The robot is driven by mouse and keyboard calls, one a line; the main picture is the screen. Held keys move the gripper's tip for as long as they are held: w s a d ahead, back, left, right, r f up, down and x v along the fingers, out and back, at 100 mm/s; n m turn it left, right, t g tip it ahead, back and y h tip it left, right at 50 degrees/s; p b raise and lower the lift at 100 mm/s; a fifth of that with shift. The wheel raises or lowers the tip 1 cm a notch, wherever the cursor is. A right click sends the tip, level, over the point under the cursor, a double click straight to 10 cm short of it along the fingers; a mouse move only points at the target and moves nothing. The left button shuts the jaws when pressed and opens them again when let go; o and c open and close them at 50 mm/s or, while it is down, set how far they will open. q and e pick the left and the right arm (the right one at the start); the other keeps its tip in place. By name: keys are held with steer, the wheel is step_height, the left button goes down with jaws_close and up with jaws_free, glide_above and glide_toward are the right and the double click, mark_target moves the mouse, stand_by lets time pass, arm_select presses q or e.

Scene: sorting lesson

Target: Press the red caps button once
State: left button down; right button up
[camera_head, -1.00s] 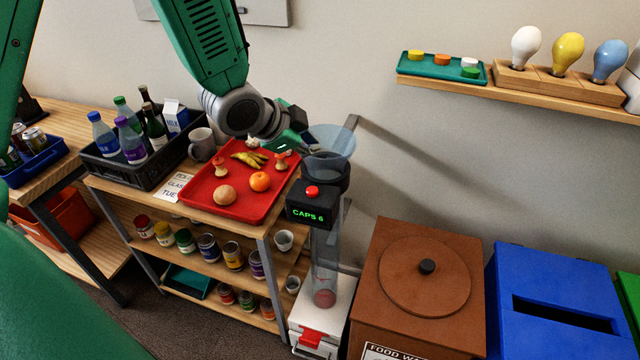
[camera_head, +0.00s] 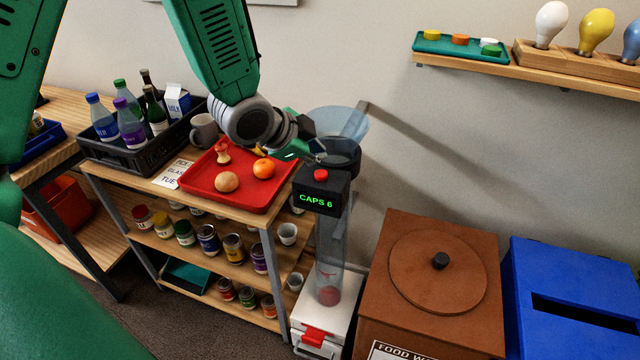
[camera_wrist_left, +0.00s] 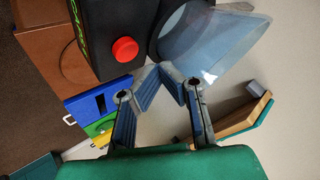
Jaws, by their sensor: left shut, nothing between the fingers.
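The red caps button (camera_head: 321,174) sits on top of a black box (camera_head: 318,196) with a green "CAPS 6" display. The box is on a clear tube (camera_head: 329,252) with a clear funnel (camera_head: 345,124) behind it. In the left wrist view the red button (camera_wrist_left: 125,50) is above and left of the fingers. My left gripper (camera_head: 300,148) is shut and empty, just behind and left of the box, beside the funnel, not touching the button. It also shows in the left wrist view (camera_wrist_left: 163,75). My right gripper is not in view.
A red tray (camera_head: 235,196) with fruit lies left of the box, below my arm. A black crate (camera_head: 112,157) of bottles stands further left. A brown food waste bin (camera_head: 475,290) and a blue bin (camera_head: 560,270) stand right. A shelf (camera_head: 480,65) is on the wall.

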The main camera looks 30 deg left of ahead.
mark_target(321, 175)
arm_select(q)
steer(key=shift+a+f+b, duration=0.1)
steer(key=shift+f+b, duration=0.25)
steer(key=shift+f, duration=0.6)
steer(key=shift+d+r, duration=0.1)
steer(key=shift+d, duration=0.4)
steer(key=shift+d+r, duration=0.15)
steer(key=shift+d, duration=0.35)
steer(key=shift+a+f, duration=0.2)
steer(key=shift+a, duration=0.7)
steer(key=shift+d+r, duration=0.15)
steer(key=shift+d, duration=0.6)
steer(key=shift+a+f, duration=0.5)
steer(key=shift+a, duration=0.4)
steer(key=shift+f, duration=0.1)
steer(key=shift+d, duration=0.45)
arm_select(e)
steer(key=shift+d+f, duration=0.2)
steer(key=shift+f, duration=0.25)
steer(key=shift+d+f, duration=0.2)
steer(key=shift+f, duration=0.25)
